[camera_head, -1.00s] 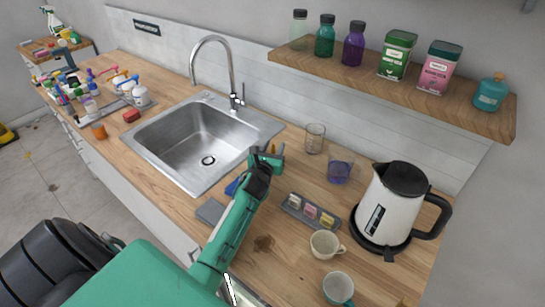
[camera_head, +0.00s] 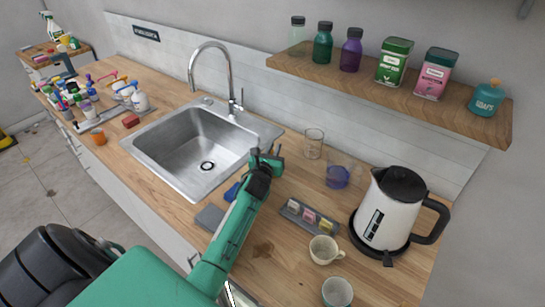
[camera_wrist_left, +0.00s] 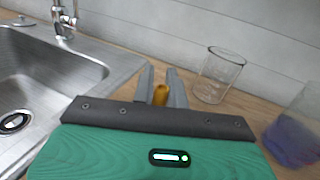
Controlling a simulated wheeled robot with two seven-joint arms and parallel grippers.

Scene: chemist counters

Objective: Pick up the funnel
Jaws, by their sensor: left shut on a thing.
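My left gripper (camera_head: 267,158) reaches over the wooden counter just right of the sink. In the left wrist view its two grey fingers (camera_wrist_left: 161,86) are shut on a small amber, rod-like piece, which I take to be part of the funnel (camera_wrist_left: 160,95). The rest of it is hidden behind the gripper body, so its full shape and whether it touches the counter cannot be told. In the head view the gripper and arm hide it. My right gripper is not in view.
A clear glass beaker (camera_head: 313,143) stands close to the right of the gripper. A beaker with blue-purple liquid (camera_head: 338,177), a dish with colored blocks (camera_head: 290,206), a cup (camera_head: 323,250) and a kettle (camera_head: 383,215) stand further right. The sink (camera_head: 165,150) lies left, with a tall faucet (camera_head: 231,75).

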